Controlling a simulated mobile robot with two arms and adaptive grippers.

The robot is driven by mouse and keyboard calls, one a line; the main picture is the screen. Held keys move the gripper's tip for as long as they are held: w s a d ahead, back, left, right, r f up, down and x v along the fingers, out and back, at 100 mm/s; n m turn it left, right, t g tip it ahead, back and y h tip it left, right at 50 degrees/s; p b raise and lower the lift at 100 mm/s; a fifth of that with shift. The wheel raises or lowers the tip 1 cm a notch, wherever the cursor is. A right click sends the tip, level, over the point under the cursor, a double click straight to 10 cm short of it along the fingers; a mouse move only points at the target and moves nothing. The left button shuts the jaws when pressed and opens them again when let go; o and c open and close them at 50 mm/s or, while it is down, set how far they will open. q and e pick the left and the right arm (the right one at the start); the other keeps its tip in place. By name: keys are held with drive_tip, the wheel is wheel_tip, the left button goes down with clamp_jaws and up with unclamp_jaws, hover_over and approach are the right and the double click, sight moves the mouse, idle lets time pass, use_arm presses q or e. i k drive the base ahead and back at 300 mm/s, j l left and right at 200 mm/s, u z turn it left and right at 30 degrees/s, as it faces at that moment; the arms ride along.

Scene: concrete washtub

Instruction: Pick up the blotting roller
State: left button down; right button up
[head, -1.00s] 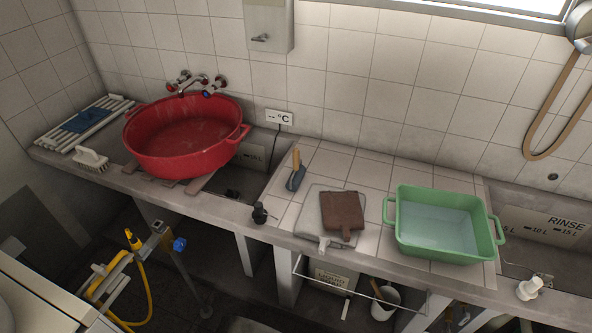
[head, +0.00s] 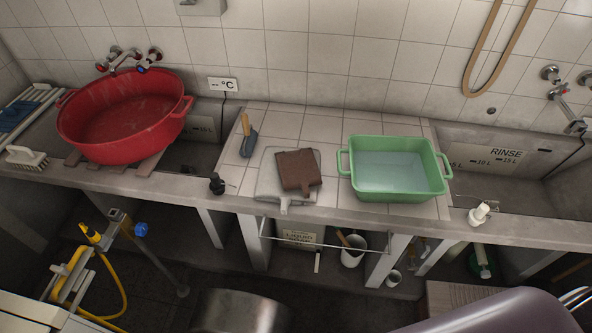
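A small tool with an upright wooden handle and a dark blue-grey body (head: 249,145) stands on the white tiled counter, left of the middle. It looks like the blotting roller, though its underside is hidden and I cannot confirm a roller. Nothing touches it. Neither of my grippers is in view.
Right of the tool lie a grey board (head: 272,189) and a brown board (head: 298,172) on it. A green basin (head: 400,194) with water stands further right, and a red tub (head: 125,148) stands left. A dark bottle (head: 216,184) is near the front edge. Bare tiles (head: 300,122) lie behind.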

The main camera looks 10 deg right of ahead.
sight(248, 144)
drive_tip(key=k, duration=0.5)
drive_tip(key=k+u, duration=0.15)
drive_tip(key=u, duration=1.2)
drive_tip(key=l+u, duration=0.35)
drive_tip(key=l, duration=1.2)
